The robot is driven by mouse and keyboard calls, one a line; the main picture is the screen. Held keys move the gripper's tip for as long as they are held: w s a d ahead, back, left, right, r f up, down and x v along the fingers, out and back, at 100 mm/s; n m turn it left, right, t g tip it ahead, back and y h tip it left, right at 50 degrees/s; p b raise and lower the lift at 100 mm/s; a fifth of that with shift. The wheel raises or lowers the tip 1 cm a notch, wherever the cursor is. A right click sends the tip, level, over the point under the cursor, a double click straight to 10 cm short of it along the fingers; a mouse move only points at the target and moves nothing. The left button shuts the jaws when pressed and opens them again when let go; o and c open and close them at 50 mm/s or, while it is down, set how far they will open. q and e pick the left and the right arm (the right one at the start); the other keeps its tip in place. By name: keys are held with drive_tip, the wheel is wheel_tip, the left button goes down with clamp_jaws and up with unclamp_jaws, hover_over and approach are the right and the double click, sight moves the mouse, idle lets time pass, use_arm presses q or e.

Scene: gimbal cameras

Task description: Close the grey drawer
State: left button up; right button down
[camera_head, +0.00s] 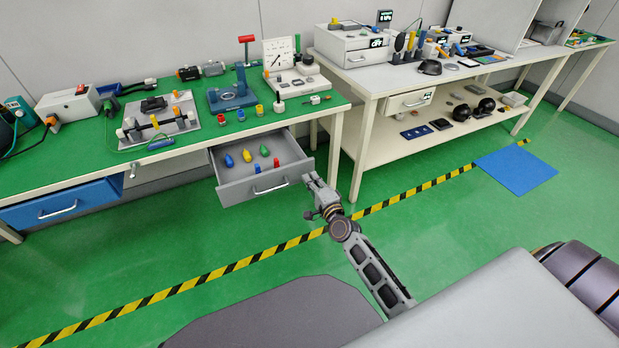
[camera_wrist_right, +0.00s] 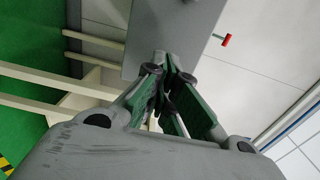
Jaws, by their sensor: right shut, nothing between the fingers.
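The grey drawer (camera_head: 235,191) is pulled out from under the green-topped bench, with a silver handle (camera_head: 270,187) on its front. Inside lie several small blue, yellow, green and red pieces. My right gripper (camera_head: 309,179) is shut and empty, just beside the right end of the drawer front. In the right wrist view, its closed fingers (camera_wrist_right: 173,78) point at a plain grey panel (camera_wrist_right: 180,28), which looks like part of the drawer. I cannot tell whether they touch it. My left gripper is not in view.
The green bench (camera_head: 75,165) carries several tools and a red-topped stand. A blue drawer (camera_head: 62,203) at left looks shut. A bench leg (camera_head: 335,150) stands behind my right gripper. A white bench (camera_head: 385,82) is at right. The green floor in front is clear, with a blue mat (camera_head: 515,171).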

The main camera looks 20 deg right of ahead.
drive_tip(key=shift+w, duration=0.7)
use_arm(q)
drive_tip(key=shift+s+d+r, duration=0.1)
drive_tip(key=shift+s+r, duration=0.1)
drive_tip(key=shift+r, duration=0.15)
use_arm(e)
drive_tip(key=shift+w, duration=0.1)
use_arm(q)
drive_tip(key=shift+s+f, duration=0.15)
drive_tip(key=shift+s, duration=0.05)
use_arm(e)
drive_tip(key=shift+w, duration=0.15)
